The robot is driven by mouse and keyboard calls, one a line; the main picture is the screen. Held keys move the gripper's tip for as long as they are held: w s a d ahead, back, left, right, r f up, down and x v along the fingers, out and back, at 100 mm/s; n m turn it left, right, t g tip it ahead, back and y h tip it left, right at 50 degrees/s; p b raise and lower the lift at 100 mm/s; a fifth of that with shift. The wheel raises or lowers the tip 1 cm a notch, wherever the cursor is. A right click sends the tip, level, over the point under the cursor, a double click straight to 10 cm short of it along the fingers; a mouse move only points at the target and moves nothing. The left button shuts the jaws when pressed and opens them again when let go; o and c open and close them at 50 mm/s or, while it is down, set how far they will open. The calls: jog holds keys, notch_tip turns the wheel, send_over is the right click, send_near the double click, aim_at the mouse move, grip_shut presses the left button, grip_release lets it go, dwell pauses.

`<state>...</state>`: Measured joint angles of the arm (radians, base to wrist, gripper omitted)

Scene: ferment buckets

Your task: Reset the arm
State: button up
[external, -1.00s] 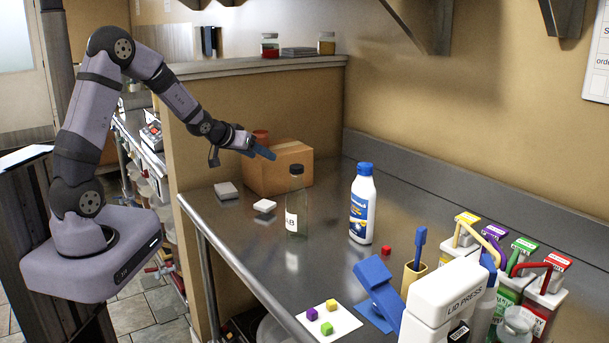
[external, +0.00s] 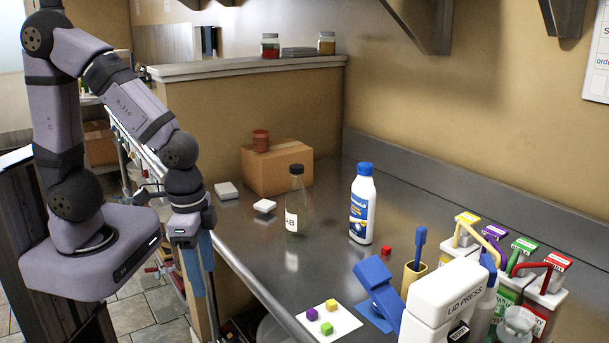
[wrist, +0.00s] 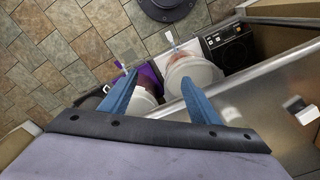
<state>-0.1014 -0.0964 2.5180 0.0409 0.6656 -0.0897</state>
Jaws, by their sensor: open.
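My gripper (external: 199,268) hangs pointing down at the left end of the steel counter, beside its edge, with the arm bent down in front of my base. In the wrist view my gripper (wrist: 160,95) shows two blue fingers spread apart with nothing between them. Below them are the tiled floor and white buckets (wrist: 192,72) under the counter's edge.
The steel counter (external: 300,265) holds a cardboard box (external: 277,170), a clear bottle (external: 297,215), a white bottle (external: 362,205), a white card (external: 345,320) with several coloured cubes, and a lid press (external: 440,300). Several lidded containers (external: 545,290) stand at the right.

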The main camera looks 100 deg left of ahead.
jog(key=shift+m+g, duration=0.3)
jog(key=shift+m, duration=0.6)
jog(key=s+d, duration=0.2)
jog(key=d, duration=0.1)
jog(key=shift+s+d+r, duration=0.1)
jog(key=shift+s, duration=0.15)
